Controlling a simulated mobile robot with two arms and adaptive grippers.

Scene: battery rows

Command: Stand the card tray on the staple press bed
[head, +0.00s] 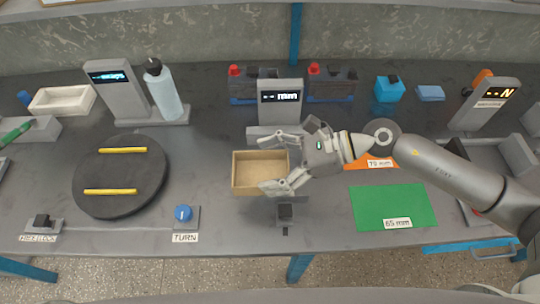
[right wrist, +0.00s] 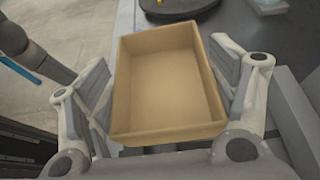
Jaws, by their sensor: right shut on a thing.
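The card tray appears to be the tan, open, empty box (head: 236,174) in the middle of the head view, in front of a grey post with an "mm" display (head: 280,97). My right gripper (head: 279,162) is shut on it, one finger at its far side and one at its near side. In the right wrist view the tray (right wrist: 168,90) sits level between both fingers. I cannot tell how far it is above the bench. A grey post with an "N" display (head: 488,103) stands at the right; the staple press bed is not clearly identifiable. My left gripper is out of view.
A black turntable (head: 120,195) with two yellow bars lies at left, near a blue TURN knob (head: 183,213). A green mat (head: 393,207) and an orange mat (head: 372,163) lie at right. A bottle (head: 163,92) and batteries (head: 332,84) stand behind. A small black-topped block (head: 285,212) is in front.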

